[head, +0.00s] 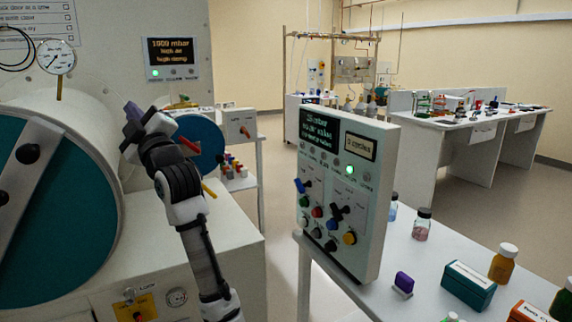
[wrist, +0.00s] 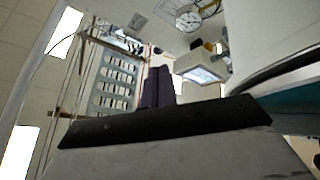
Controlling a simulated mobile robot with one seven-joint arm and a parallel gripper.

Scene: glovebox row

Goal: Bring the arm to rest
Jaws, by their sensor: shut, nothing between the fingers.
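My gripper (head: 133,112) is raised at the left in the head view, at the top of my black and grey arm. It is beside the upper right of the large white cylinder with a teal door (head: 70,180). In the wrist view its dark purple fingers (wrist: 158,87) are together with nothing between them. They point up towards the wall and ceiling area, and nothing touches their tips there.
A control panel (head: 345,190) with knobs and a green light stands right of my arm on a white table. The table holds a purple item (head: 403,283), a teal box (head: 468,285) and bottles (head: 503,262). Open floor (head: 400,200) lies behind.

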